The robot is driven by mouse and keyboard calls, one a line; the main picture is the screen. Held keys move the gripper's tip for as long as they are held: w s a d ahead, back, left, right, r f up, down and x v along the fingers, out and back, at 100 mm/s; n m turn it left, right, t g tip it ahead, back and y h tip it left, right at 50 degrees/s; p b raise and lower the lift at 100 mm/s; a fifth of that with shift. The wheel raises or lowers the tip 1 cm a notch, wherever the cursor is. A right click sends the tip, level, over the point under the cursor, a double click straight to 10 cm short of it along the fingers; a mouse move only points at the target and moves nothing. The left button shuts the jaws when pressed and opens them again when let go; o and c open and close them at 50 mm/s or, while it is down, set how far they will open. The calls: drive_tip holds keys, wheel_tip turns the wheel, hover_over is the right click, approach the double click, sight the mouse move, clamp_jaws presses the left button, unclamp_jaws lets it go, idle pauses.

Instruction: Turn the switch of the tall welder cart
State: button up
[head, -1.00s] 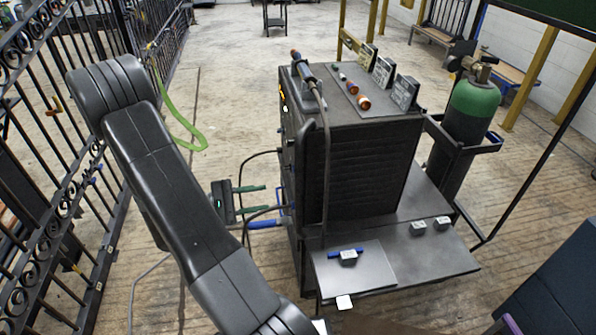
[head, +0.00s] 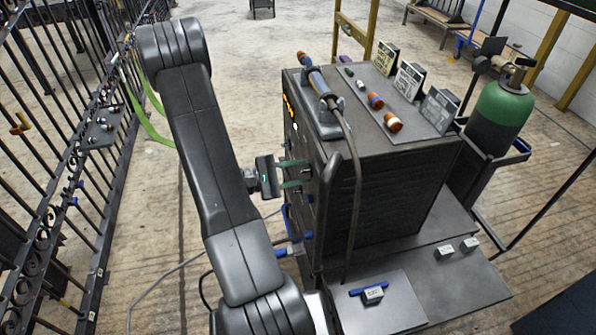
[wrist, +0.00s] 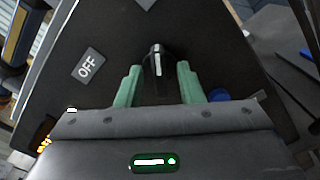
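The tall welder cart (head: 395,190) is a dark box-shaped machine that stands to the right of my arm in the head view. In the wrist view its front panel (wrist: 215,50) shows a black switch knob (wrist: 157,62) with a pale line on it. A label reading OFF (wrist: 88,65) is left of the knob. My gripper (head: 305,175) has green fingers pointing at the panel. In the wrist view the gripper (wrist: 158,85) is open, with one finger on each side of the knob and visible gaps. Whether the fingertips touch the panel I cannot tell.
A torch (head: 320,85) lies on top of the cart, its cable hanging down the side. A green-topped gas cylinder (head: 500,115) stands behind at the right. A black iron gate (head: 60,130) is at the left. Small blocks sit on the lower shelf (head: 455,280).

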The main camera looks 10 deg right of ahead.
clamp_jaws()
drive_tip(key=shift+n, duration=0.4)
drive_tip(key=n+p, duration=0.1)
drive_tip(key=n, duration=0.2)
drive_tip(key=n+p, duration=0.1)
drive_tip(key=n, duration=0.3)
drive_tip(key=shift+r+n+p, duration=0.1)
drive_tip(key=shift+n+p, duration=0.2)
drive_tip(key=shift+p, duration=0.1)
drive_tip(key=n+p, duration=0.2)
drive_tip(key=n, duration=0.2)
drive_tip(key=shift+s, duration=0.1)
drive_tip(key=shift+n+p, duration=0.7)
drive_tip(key=shift+n, duration=1)
